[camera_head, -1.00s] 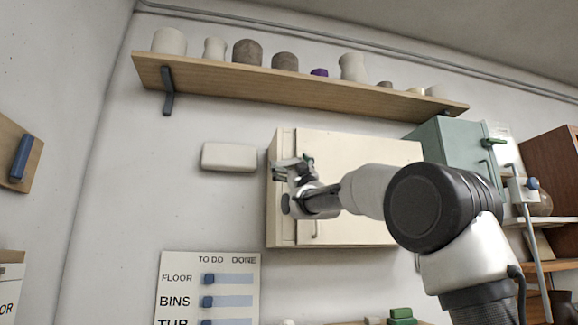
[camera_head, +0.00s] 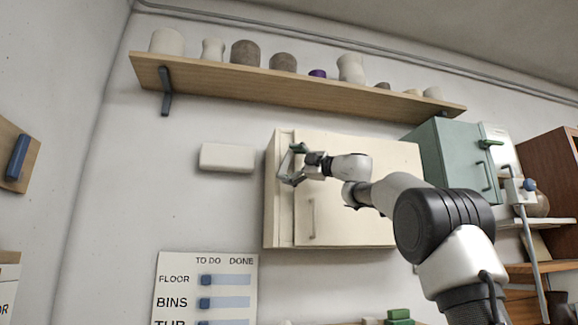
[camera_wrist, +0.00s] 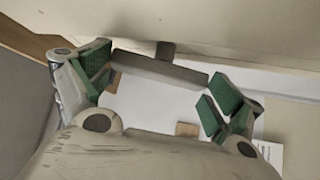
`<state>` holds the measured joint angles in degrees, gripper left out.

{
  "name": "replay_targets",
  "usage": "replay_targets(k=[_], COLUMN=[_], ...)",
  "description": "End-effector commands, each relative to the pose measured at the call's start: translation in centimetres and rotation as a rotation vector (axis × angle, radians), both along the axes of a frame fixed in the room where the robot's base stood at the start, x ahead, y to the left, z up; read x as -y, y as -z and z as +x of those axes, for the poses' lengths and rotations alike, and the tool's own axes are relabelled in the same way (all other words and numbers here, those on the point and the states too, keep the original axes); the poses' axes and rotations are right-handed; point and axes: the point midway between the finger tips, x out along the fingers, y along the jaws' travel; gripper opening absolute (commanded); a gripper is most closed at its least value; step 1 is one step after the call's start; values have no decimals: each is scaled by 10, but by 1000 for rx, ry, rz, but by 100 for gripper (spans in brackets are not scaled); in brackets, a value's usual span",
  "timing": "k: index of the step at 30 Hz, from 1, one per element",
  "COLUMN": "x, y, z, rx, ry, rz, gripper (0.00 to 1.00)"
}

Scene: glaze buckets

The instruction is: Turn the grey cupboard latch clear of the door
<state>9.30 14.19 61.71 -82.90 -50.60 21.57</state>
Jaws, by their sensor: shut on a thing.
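The cream cupboard (camera_head: 370,215) hangs on the wall, and its door (camera_head: 345,200) looks shut. My gripper (camera_head: 294,163) is at the upper left of the door, near the seam with the left frame strip. In the wrist view the grey latch (camera_wrist: 160,69) is a bar on a short stem against the pale cupboard front. The green pads of my gripper (camera_wrist: 158,78) are at the two ends of the bar, shut on it lengthwise. In the head view my gripper hides the latch.
A wooden shelf (camera_head: 300,88) with several pots runs above the cupboard. A green cupboard (camera_head: 455,160) with a green latch (camera_head: 489,144) stands at right. A white box (camera_head: 228,158) is on the wall at left. A TO DO/DONE board (camera_head: 207,290) hangs below.

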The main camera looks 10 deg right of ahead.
Motion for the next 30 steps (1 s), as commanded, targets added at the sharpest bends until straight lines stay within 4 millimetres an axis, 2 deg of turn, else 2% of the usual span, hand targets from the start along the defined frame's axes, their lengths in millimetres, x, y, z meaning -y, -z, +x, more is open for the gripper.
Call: replay_targets(k=[12, 30], x=[0, -2], y=[-1, -1], z=[0, 0], rx=[2, 1], ry=[-2, -5], rz=[-211, -245], gripper=[69, 69])
